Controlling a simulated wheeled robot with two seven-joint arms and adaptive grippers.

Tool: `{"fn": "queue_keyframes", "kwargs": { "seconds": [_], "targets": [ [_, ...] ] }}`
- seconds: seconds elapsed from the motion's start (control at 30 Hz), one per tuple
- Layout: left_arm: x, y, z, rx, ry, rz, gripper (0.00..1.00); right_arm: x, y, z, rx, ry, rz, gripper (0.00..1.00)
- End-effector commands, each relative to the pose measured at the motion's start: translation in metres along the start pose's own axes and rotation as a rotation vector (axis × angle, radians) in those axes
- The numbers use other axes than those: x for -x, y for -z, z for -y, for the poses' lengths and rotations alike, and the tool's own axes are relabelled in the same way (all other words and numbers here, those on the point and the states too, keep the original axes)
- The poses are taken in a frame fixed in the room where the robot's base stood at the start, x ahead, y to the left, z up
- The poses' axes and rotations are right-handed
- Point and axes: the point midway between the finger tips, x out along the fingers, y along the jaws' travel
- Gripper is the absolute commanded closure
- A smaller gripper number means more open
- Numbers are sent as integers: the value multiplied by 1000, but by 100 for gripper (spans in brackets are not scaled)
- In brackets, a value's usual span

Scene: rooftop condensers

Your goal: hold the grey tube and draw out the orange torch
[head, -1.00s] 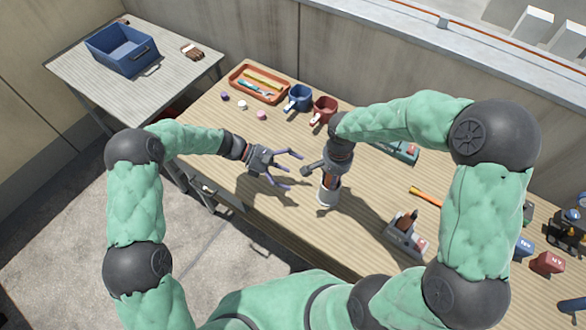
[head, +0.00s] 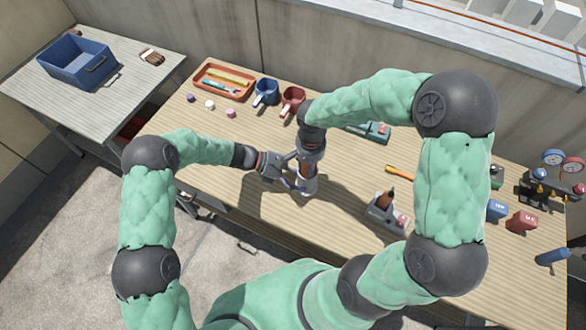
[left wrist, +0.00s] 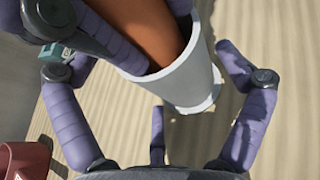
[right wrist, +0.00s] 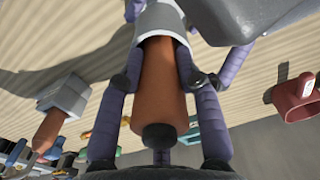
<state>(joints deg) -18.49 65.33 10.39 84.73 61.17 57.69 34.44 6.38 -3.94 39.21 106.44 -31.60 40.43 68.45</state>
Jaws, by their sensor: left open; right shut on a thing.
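The grey tube (head: 308,187) stands on the wooden bench. The orange torch (right wrist: 160,85) sits in it, its upper part showing above the rim; its lower part is hidden in the tube. My right gripper (head: 308,166) is shut on the torch from above, with fingers on both sides of it in the right wrist view. My left gripper (head: 291,182) is open at the tube's left side. In the left wrist view its fingers spread to either side of the tube (left wrist: 190,75), with gaps showing between.
A blue mug (head: 265,92), a red mug (head: 292,100) and an orange tray (head: 224,82) stand behind. A grey holder (head: 383,215) and an orange-handled tool (head: 400,172) lie to the right. A blue bin (head: 77,65) stands on the side table. The bench front is clear.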

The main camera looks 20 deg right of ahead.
Motion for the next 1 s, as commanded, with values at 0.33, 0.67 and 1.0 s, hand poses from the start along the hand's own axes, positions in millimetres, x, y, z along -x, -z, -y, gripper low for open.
{"fn": "queue_keyframes", "kwargs": {
  "seconds": [0.33,0.67,1.0],
  "targets": [
    [-5,0,0,-1,-1,0,0,-1,-1,0,1,-2,2,100],
    [-5,0,0,0,-1,0,49,-1,-1,0,0,-1,2,100],
    [-5,0,0,0,-1,0,49,-1,-1,0,0,-1,2,100]
  ]
}}
